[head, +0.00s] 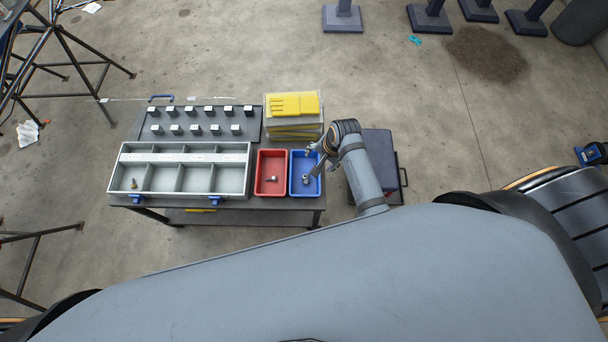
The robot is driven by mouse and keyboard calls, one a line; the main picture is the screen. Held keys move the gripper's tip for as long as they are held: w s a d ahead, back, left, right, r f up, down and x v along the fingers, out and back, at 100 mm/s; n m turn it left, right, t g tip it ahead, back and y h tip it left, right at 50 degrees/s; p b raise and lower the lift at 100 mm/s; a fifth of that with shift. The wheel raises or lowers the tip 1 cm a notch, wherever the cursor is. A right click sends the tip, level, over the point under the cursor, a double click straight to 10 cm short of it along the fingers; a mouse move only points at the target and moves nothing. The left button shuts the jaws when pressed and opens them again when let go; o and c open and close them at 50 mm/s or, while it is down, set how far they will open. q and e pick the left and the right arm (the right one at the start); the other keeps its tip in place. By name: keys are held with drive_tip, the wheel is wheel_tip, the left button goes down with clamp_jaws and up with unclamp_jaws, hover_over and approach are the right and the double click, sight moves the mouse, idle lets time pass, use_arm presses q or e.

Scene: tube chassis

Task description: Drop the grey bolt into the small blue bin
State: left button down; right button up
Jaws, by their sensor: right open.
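The small blue bin (293,188) stands at the right front of the work table. A small grey piece that looks like the grey bolt (306,178) lies inside it, on the blue floor. My right gripper (313,162) is over the right side of the blue bin, open, with nothing seen between its fingers. It is close to the grey piece, but I cannot tell its height above it. My left gripper is not in view.
A red bin (260,189) left of the blue one holds another small grey part (271,179). A grey compartment tray (179,194) holds a small brass-coloured part (134,183).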

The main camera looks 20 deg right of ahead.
drive_tip(key=v, duration=0.2)
drive_tip(key=shift+r, duration=0.3)
idle(0.4)
drive_tip(key=s+d+r+n+t+h, duration=0.1)
drive_tip(key=s+d+r+n+h, duration=0.2)
drive_tip(key=s+d+r+n, duration=0.7)
drive_tip(key=s+f+g+b, duration=0.1)
drive_tip(key=s+f, duration=0.1)
drive_tip(key=f, duration=1.3)
drive_tip(key=s+f+b, duration=0.1)
drive_tip(key=s+f, duration=0.1)
drive_tip(key=f, duration=1.2)
drive_tip(key=s+d+f+g+b, duration=0.1)
drive_tip(key=s+f, duration=1.4)
drive_tip(key=s, duration=0.2)
drive_tip(key=shift+s+d+f, duration=0.15)
drive_tip(key=shift+d+f, duration=0.2)
drive_tip(key=shift+d, duration=0.05)
